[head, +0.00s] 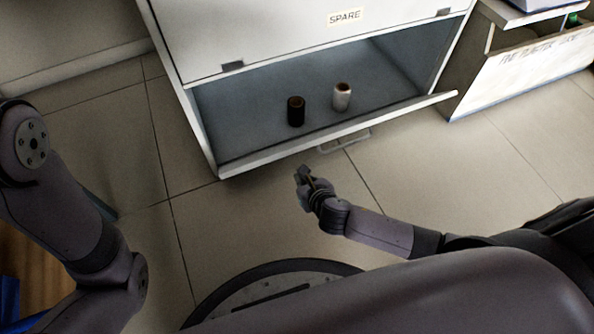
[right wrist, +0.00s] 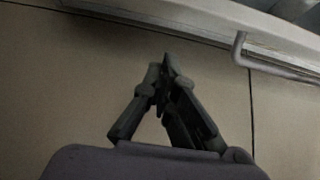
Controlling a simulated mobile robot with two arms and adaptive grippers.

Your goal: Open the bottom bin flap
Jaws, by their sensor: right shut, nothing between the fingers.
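The bottom bin flap (head: 410,106) of the white cabinet (head: 230,38) is swung down and outward, and the compartment (head: 250,112) behind it lies exposed. A bar handle (head: 345,141) sits on the flap's outer side; it also shows in the right wrist view (right wrist: 240,50) at upper right. My right gripper (head: 301,174) is shut and empty, a little in front of the flap and left of the handle, apart from both. Its closed fingers show in the right wrist view (right wrist: 166,75). My left arm is at the left, with its gripper out of view.
A dark roll (head: 296,111) and a white roll (head: 342,97) stand inside the compartment. A closed upper flap labelled SPARE (head: 345,17) is above. A lettered box (head: 515,75) stands at the right. The tiled floor (head: 250,215) before the cabinet is clear.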

